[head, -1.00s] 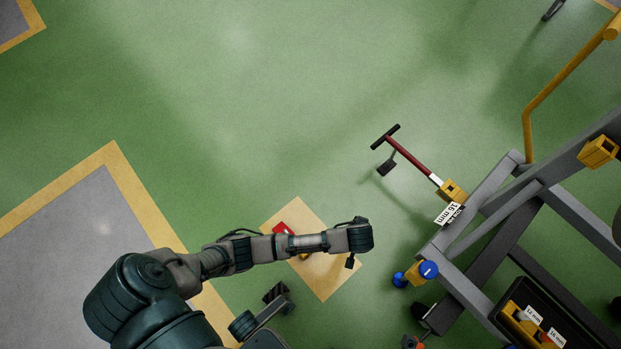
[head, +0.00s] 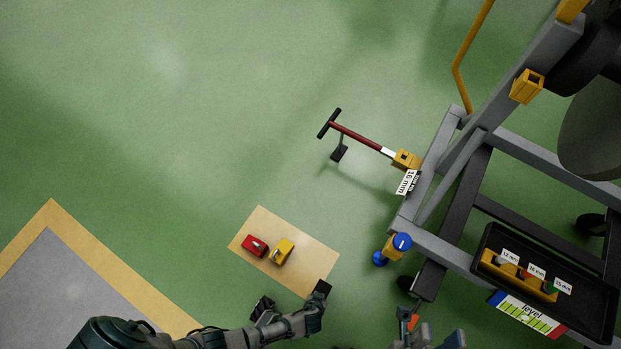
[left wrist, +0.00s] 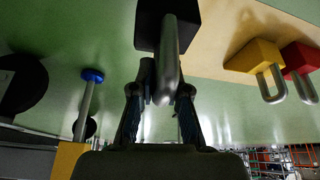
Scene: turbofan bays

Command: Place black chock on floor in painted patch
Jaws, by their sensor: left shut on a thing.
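The painted patch (head: 305,255) is a tan rectangle on the green floor; a red chock (head: 254,245) and a yellow chock (head: 281,251) stand on it. In the left wrist view my left gripper (left wrist: 163,95) is shut on the black chock (left wrist: 152,22), by its metal handle. The chock shows against the patch's edge, beside the yellow chock (left wrist: 254,57); whether it touches the floor I cannot tell. In the head view my left arm ends near the patch's lower corner, its jaws not clear. My right gripper (head: 438,338) shows at the bottom edge, fingers apart and empty.
A grey wheeled stand (head: 448,165) fills the right, with a blue-topped foot (head: 401,242) and a black tray (head: 600,320). A red T-handled bar (head: 355,136) juts from it. A yellow-bordered grey area (head: 60,290) lies left. Floor above the patch is clear.

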